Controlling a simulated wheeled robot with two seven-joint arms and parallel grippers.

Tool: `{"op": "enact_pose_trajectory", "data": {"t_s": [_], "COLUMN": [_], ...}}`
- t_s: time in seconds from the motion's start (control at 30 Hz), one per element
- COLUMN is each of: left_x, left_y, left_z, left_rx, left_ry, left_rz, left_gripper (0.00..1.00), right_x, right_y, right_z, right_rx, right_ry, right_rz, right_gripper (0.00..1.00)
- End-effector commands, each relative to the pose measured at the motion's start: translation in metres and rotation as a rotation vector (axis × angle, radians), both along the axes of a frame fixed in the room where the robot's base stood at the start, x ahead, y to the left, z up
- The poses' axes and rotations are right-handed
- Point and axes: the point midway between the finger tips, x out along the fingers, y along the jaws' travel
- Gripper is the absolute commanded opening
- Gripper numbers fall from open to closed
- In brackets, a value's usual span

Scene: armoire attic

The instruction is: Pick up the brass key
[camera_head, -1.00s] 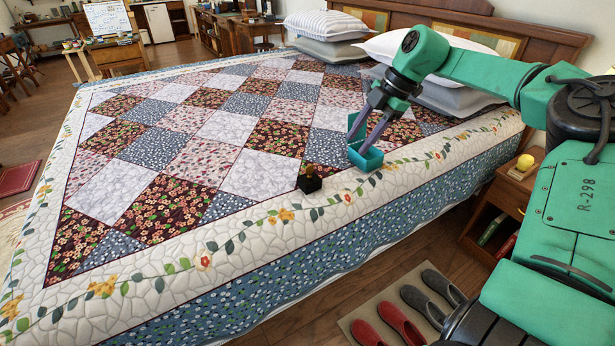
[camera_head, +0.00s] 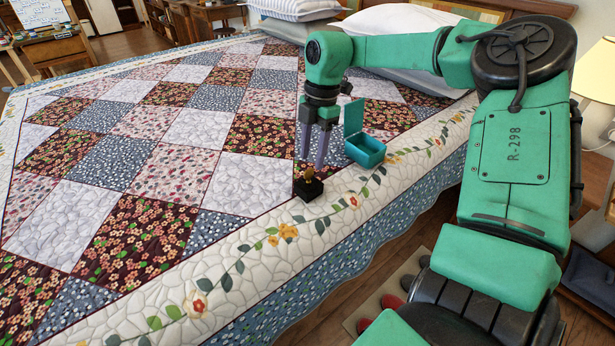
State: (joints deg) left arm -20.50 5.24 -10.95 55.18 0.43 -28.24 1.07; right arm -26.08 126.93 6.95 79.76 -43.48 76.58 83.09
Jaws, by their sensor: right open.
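A small brass-coloured piece (camera_head: 308,173), which looks like the brass key, stands up out of a small black block (camera_head: 308,189) on the quilt near the bed's edge. Its exact shape is too small to tell. My right gripper (camera_head: 312,160) points down just above it, open, with its two grey fingers apart. I cannot tell whether the fingertips reach down around the brass piece. My left gripper is not in view.
A teal box (camera_head: 366,150) with its lid raised stands on the quilt just right of my right gripper. The patchwork quilt (camera_head: 120,235) is bare to the left. Pillows (camera_head: 405,20) lie at the head of the bed. A lamp (camera_head: 597,75) is at the right.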

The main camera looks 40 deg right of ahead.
Motion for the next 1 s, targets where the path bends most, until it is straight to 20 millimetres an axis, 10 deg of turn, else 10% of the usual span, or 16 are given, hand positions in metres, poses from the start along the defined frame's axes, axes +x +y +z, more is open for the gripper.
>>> {"op": "enact_pose_trajectory", "data": {"t_s": [0.3,0.53,0.67,1.0], "left_x": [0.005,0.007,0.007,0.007], "left_y": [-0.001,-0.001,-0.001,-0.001], "left_z": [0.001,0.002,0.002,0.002], "left_rx": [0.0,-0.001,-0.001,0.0], "left_ry": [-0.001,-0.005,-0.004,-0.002], "left_rz": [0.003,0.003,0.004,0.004], "left_gripper": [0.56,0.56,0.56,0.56], "right_x": [0.0,0.001,0.001,0.001], "right_y": [0.01,0.011,0.011,0.011], "right_z": [-0.051,-0.055,-0.055,-0.054], "right_rx": [0.001,0.0,0.0,0.0], "right_ry": [0.001,-0.002,-0.002,-0.002], "right_rz": [0.0,0.0,0.0,0.0], "right_gripper": [0.49,0.49,0.03,0.0]}}
